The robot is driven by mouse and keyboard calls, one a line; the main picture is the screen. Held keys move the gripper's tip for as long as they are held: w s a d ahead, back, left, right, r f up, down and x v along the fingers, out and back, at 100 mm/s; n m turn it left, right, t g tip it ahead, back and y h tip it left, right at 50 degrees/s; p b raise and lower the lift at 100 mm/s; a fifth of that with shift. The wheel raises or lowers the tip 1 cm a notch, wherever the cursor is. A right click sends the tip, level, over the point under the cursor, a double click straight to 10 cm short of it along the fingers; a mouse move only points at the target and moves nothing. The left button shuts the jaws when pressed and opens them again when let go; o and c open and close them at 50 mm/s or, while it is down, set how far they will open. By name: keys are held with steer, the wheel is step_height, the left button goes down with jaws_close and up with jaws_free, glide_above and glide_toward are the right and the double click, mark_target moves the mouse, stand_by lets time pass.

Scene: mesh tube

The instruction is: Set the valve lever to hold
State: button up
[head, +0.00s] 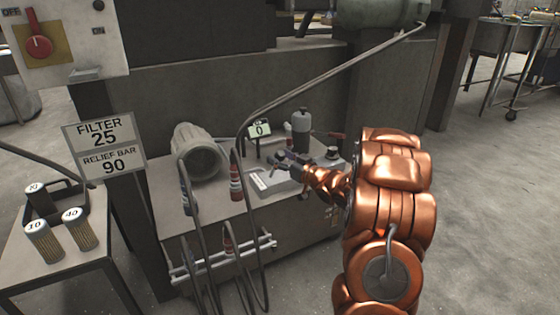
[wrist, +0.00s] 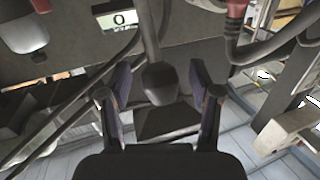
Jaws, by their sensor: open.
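My gripper (head: 281,163) is over the bench, above a grey block with a white label (head: 262,182). In the wrist view my gripper (wrist: 158,88) is open, with its two dark fingers spread apart. A grey bar with a thick dark end (wrist: 160,82) shows between the fingers; it may be the valve lever, but I cannot be sure. I cannot tell whether a finger touches it. In the head view my gripper and wrist cover this spot. No "hold" mark is readable.
A large pale canister (head: 200,152) and hoses with red fittings (head: 236,180) are to the left. A sign reads filter 25, relief bar 90 (head: 104,146). Filters stand on a side table (head: 60,268).

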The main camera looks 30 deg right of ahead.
steer(key=shift+w, duration=0.2)
jaws_close()
stand_by(0.6)
